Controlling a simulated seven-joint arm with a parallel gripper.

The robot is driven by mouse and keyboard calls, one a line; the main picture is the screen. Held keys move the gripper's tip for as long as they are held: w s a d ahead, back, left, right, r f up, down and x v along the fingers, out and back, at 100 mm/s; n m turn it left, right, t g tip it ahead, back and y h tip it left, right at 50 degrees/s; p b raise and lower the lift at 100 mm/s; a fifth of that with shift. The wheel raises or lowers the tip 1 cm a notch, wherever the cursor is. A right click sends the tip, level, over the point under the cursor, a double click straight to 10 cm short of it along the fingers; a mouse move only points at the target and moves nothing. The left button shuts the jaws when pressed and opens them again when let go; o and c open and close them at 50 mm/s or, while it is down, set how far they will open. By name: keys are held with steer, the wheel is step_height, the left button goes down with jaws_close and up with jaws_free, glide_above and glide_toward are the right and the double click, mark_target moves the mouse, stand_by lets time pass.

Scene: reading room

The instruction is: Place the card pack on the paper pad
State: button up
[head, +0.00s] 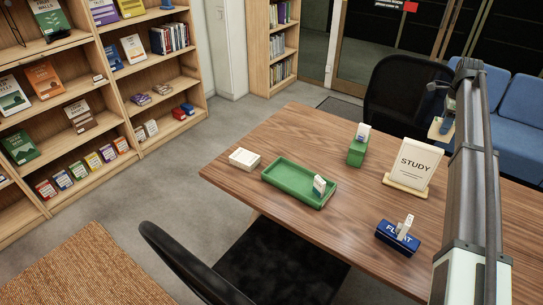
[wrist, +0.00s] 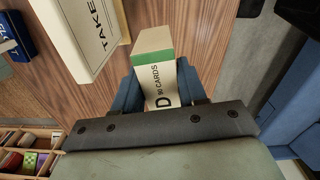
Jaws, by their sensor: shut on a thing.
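My gripper (wrist: 160,88) is shut on the card pack (wrist: 158,66), a cream box with a green band and "50 CARDS" printed on it; the blue fingers are on both its sides. In the head view my gripper (head: 446,124) is at the right, raised near the sign and the dark chair, with the cream pack (head: 436,131) showing at it. The white paper pad (head: 244,158) lies flat at the left of the wooden table, far from my gripper, with its top bare.
A green tray (head: 275,183) with a small white item in it lies beside the pad. A green holder (head: 357,154), a STUDY sign (head: 415,164) and a blue FLOAT box (head: 393,239) stand on the table (head: 290,235). Chairs are at its near and far sides.

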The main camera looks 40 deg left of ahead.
steer(key=s+a+n, duration=0.2)
steer(key=a, duration=0.8)
steer(key=s+a+n, duration=0.2)
steer(key=s+a, duration=0.1)
steer(key=a, duration=0.6)
steer(key=n, duration=1.2)
glide_above(245, 157)
step_height(245, 157, down, 3)
steer(key=shift+a+f, duration=0.15)
steer(key=shift+f, duration=5.5)
steer(key=shift+f, duration=0.15)
steer(key=o, duration=1.1)
